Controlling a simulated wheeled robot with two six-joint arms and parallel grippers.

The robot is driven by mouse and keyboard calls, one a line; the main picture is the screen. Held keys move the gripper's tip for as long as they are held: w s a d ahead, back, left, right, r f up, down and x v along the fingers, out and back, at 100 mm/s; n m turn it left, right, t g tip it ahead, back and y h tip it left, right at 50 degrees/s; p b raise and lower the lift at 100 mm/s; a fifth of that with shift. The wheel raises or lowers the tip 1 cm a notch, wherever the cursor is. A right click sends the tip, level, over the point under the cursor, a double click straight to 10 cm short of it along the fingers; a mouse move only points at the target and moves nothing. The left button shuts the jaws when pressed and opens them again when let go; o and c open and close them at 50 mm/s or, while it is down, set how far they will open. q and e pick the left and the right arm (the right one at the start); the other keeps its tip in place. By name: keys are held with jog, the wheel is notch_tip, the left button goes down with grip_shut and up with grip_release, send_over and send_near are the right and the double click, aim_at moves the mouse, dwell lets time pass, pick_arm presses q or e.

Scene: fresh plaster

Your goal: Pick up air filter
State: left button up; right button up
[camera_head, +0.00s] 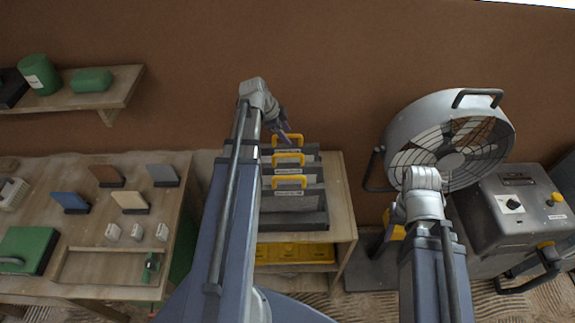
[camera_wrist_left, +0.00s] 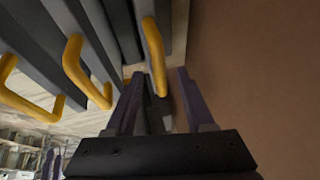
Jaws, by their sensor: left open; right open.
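Several grey flat air filters with yellow handles stand upright in a row in a dark rack on a wooden shelf unit; the rearmost air filter has its yellow handle (camera_head: 289,139) nearest the wall, and the handle also shows in the left wrist view (camera_wrist_left: 155,58). My left gripper (camera_head: 285,132) is at this rear handle. In the left wrist view the open left gripper (camera_wrist_left: 160,95) has purple fingers on either side of the handle's near end; contact cannot be made out. My right gripper (camera_head: 388,238) is low beside the fan, partly hidden by its own wrist.
A large grey fan (camera_head: 450,145) and a grey machine (camera_head: 515,215) stand at the right. A workbench (camera_head: 100,240) with coloured sample blocks is at the left, below a wall shelf (camera_head: 120,92). The brown wall is close behind the filters. A yellow bin (camera_head: 295,253) sits underneath.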

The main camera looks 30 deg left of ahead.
pick_arm(q)
jog(key=shift+b+x, duration=0.5)
jog(key=shift+x, duration=0.6)
jog(key=shift+r, duration=0.1)
grip_shut()
dwell(0.5)
